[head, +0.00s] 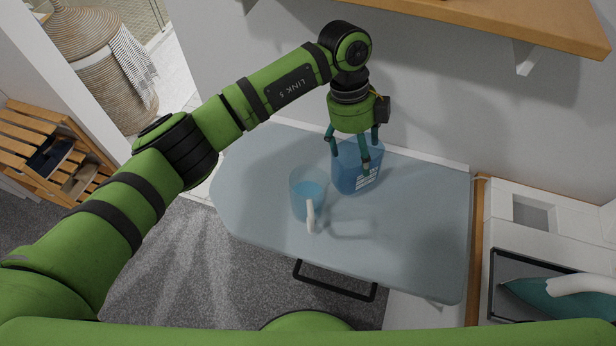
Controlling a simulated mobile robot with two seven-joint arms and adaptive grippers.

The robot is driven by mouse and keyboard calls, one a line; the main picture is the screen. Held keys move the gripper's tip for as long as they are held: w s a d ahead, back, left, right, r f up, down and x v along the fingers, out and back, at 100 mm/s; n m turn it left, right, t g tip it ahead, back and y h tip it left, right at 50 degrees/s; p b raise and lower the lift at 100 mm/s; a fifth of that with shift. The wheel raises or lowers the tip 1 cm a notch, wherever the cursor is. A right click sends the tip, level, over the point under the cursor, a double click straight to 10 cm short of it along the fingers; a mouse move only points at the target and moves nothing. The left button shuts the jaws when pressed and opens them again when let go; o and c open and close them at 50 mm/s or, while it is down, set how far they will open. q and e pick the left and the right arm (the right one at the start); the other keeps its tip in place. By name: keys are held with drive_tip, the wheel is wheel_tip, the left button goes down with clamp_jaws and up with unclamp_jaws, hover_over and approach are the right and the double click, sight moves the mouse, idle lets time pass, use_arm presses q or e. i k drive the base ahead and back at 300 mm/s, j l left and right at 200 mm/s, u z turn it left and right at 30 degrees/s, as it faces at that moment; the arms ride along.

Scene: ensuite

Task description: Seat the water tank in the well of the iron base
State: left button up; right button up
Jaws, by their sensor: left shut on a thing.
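The water tank (347,180) is a translucent blue box with white print on its front, upright over the back of the grey-blue ironing board (420,215). My left gripper (354,152) reaches down from above and is shut on the tank's upper part; its fingers hide some of it. I cannot tell whether the tank touches the board. The iron base (505,240) is white and stands at the right, past the board. Its rectangular well (536,215) looks empty. My right gripper is out of view.
A clear jug (298,200) of blue water with a white handle stands just left of the tank. A teal iron (545,298) rests on the base's dark-framed front. A wooden shelf (490,18) overhangs at upper right. The board's right half is clear.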

sight(527, 218)
drive_tip(key=k+l, duration=0.15)
drive_tip(key=k, duration=0.85)
